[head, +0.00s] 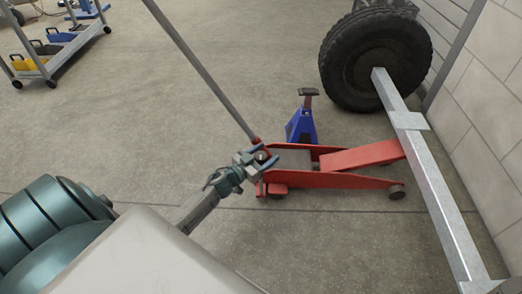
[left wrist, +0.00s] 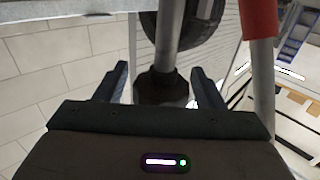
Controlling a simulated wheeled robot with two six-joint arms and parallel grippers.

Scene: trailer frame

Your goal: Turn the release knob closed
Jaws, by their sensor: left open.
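The red floor jack (head: 325,180) stands on the floor right of centre in the head view, its long grey handle (head: 200,70) slanting up to the left. My left gripper (head: 260,159) is at the jack's rear end, by the foot of the handle. A dark round release knob (left wrist: 161,86) on a grey shaft sits between the open fingers of my left gripper (left wrist: 160,82) in the left wrist view. Gaps show on both sides of it, so the fingers look apart from it. Its turn position cannot be told. My right gripper is out of view.
A blue jack stand (head: 302,122) stands behind the jack. A grey trailer beam (head: 430,170) with a black tyre (head: 375,58) runs along the right, near the wall. A tool cart (head: 50,50) stands far left. The floor between is clear.

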